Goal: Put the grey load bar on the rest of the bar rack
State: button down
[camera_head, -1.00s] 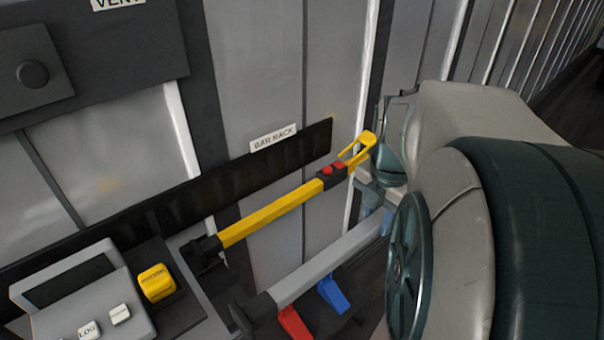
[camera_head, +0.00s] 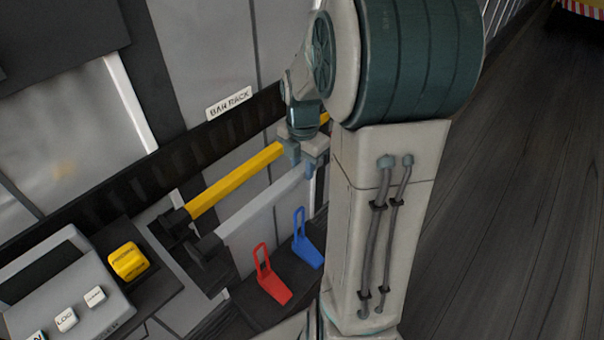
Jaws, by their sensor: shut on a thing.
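The grey load bar (camera_head: 262,210) slants up to the right, with a dark end cap (camera_head: 208,252) at its lower left. My gripper (camera_head: 315,165) is shut on the bar near its upper right end, partly hidden by my arm. A yellow bar (camera_head: 237,179) with a dark end lies beside and behind it, nearly parallel. The bar rack is marked by a white label (camera_head: 229,103) above a long dark rail (camera_head: 160,170). I cannot tell whether the grey bar touches a rest, as its far end is hidden.
A red looped piece (camera_head: 272,283) and a blue one (camera_head: 308,246) stand on a dark shelf in front of the bar. A grey console (camera_head: 60,295) and yellow block (camera_head: 128,261) are at lower left. Dark floor (camera_head: 510,200) at right is open.

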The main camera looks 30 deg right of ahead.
aim_at(303, 176)
jog(key=shift+f, duration=1.65)
jog(key=shift+f, duration=0.15)
jog(key=c, duration=1.1)
grip_release()
jog(key=shift+f, duration=0.1)
